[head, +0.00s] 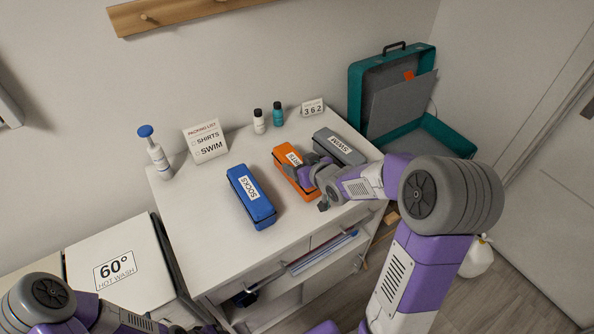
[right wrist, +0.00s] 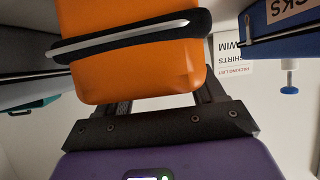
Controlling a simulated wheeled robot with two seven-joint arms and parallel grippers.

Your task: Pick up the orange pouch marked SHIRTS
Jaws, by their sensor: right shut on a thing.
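The orange pouch (head: 285,163) is on or just above the white dresser top, between the blue and grey pouches. Its label is partly covered by my right gripper (head: 322,182), so only the end of the word shows. The right gripper is shut on the orange pouch near its front end. In the right wrist view the orange pouch (right wrist: 130,75), with a black band around it, sits between the fingers. I cannot tell whether it is clear of the surface. My left arm shows at the lower left of the head view; its fingers are out of view.
The blue SOCKS pouch (head: 251,198) lies to the left and the grey SWIM pouch (head: 340,147) to the right. An open teal suitcase (head: 440,133) is at the right.

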